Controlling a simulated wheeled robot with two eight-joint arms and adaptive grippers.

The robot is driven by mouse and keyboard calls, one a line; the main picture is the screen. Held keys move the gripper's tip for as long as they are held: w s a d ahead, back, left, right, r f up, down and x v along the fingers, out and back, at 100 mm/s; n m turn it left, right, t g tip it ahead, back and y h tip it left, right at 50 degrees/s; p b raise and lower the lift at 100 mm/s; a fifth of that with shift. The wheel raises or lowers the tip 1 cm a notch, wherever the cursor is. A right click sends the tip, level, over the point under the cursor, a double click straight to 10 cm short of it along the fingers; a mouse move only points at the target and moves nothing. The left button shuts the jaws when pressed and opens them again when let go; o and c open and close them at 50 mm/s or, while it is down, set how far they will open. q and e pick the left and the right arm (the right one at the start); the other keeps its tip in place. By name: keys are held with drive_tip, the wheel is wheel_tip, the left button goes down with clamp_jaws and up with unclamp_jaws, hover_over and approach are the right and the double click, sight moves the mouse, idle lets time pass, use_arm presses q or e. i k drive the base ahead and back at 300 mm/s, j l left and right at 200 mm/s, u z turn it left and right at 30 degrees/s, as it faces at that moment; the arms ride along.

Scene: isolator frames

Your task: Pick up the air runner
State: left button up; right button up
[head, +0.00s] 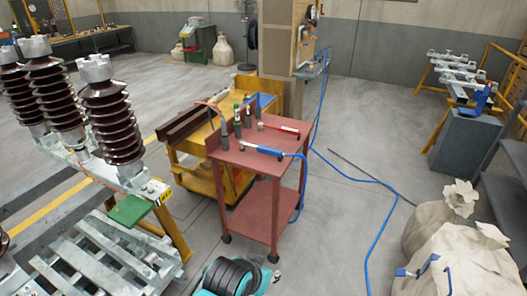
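A long blue tool (263,150), which looks like the air runner, lies near the front edge of the red cart's top (250,158). A blue hose (369,260) meets its right end at the cart's edge, hangs down and runs across the floor. A red-handled tool (280,128) lies behind it on the same top. Neither of my grippers can be made out in the head view, and nothing is seen holding the blue tool.
Dark bottle-like items (237,125) stand on the cart's left side. A yellow cart (180,160) adjoins it behind and left. Brown insulators (108,120) on a metal frame stand at left. Pale sacks (455,262) fill the lower right.

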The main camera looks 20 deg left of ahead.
sight(269, 150)
drive_tip(key=u, duration=1.85)
drive_tip(key=i+l, duration=0.1)
drive_tip(key=i, duration=0.3)
drive_tip(key=i+u, duration=0.15)
drive_tip(key=i, duration=0.2)
drive_tip(key=z, duration=1.35)
drive_tip(key=i+j+z, duration=0.2)
drive_tip(key=i, duration=0.3)
drive_tip(key=i+z, duration=0.2)
drive_tip(key=i, duration=0.3)
drive_tip(key=i+j+z, duration=0.2)
drive_tip(key=i, duration=0.25)
drive_tip(key=i+j, duration=0.05)
drive_tip(key=j, duration=0.1)
